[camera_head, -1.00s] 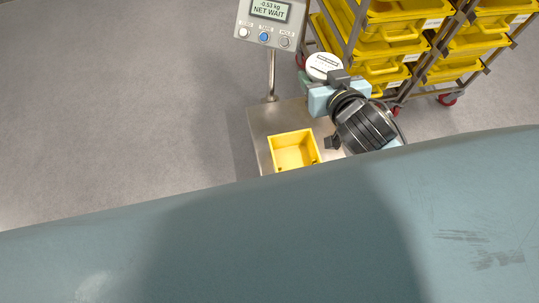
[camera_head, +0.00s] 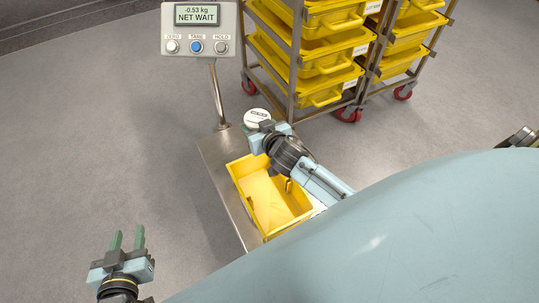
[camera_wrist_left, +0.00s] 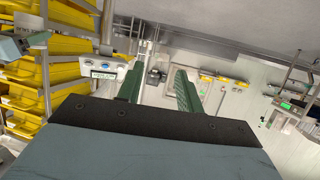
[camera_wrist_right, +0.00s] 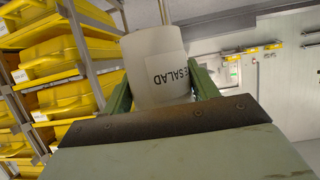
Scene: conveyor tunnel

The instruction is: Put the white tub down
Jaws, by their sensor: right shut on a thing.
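The white tub (camera_head: 257,117) shows its round lid in the head view, at the far side of the scale platform (camera_head: 212,150). My right gripper (camera_head: 264,125) is shut on it. In the right wrist view the tub (camera_wrist_right: 150,55) sits between the two green fingers, with a label reading "SALAD" partly visible. Whether its base touches anything is hidden. A yellow bin (camera_head: 277,205) stands on the platform, nearer than the tub; my right forearm covers part of it. My left gripper (camera_head: 127,240) is open and empty at the lower left, over the floor.
The scale display (camera_head: 198,30) on its post reads -0.53 kg, NET WAIT. A wheeled rack (camera_head: 300,60) with yellow trays stands behind the platform. The floor at left is clear.

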